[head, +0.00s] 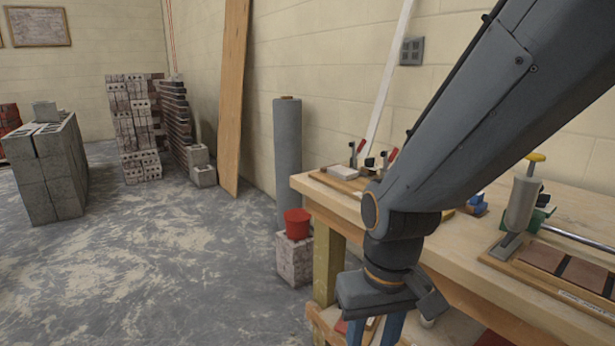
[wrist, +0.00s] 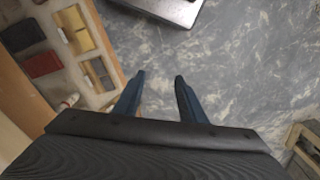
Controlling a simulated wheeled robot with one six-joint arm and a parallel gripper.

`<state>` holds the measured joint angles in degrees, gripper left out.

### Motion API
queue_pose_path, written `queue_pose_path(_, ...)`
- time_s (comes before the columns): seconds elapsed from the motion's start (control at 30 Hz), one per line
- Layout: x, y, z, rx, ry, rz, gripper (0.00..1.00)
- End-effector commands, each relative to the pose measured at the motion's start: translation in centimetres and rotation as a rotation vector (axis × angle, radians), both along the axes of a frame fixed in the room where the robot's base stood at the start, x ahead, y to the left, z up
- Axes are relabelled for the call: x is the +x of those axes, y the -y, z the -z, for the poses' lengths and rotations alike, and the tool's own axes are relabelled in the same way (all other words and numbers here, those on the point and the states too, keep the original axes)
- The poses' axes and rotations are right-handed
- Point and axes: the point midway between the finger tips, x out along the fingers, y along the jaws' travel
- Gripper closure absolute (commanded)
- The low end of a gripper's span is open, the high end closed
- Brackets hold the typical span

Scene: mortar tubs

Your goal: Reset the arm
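My gripper (head: 374,333) hangs pointing down in front of the workbench (head: 335,205), at the near side of its front edge in the head view. Its blue fingers are partly cut off by the bottom of that picture. In the wrist view my gripper (wrist: 158,78) has its two fingertips apart with grey floor (wrist: 235,65) between and beyond them. Nothing is held between the fingers.
The bench's lower shelf (wrist: 93,62) holds several small items at left in the wrist view. A red bucket (head: 297,223) stands on a block beside the bench, before a grey roll (head: 287,150). A tile jig (head: 530,255) lies on the bench. Open floor (head: 190,260) lies left.

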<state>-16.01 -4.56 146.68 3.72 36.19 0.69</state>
Motion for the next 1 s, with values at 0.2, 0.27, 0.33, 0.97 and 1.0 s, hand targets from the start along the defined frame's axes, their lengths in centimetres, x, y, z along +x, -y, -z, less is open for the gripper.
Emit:
queue_pose_path(0.2,-0.6,3.1,-4.4,-0.014,-0.008,0.080,0.63)
queue_pose_path(0.27,-0.8,4.0,-5.4,-0.018,-0.010,0.100,0.63)
queue_pose_path(0.33,-1.0,5.0,-6.5,-0.023,-0.012,0.124,0.63)
queue_pose_path(0.97,-2.2,9.1,-10.8,-0.039,-0.024,0.223,0.63)
queue_pose_path(1.0,-2.2,9.1,-10.8,-0.039,-0.024,0.223,0.63)
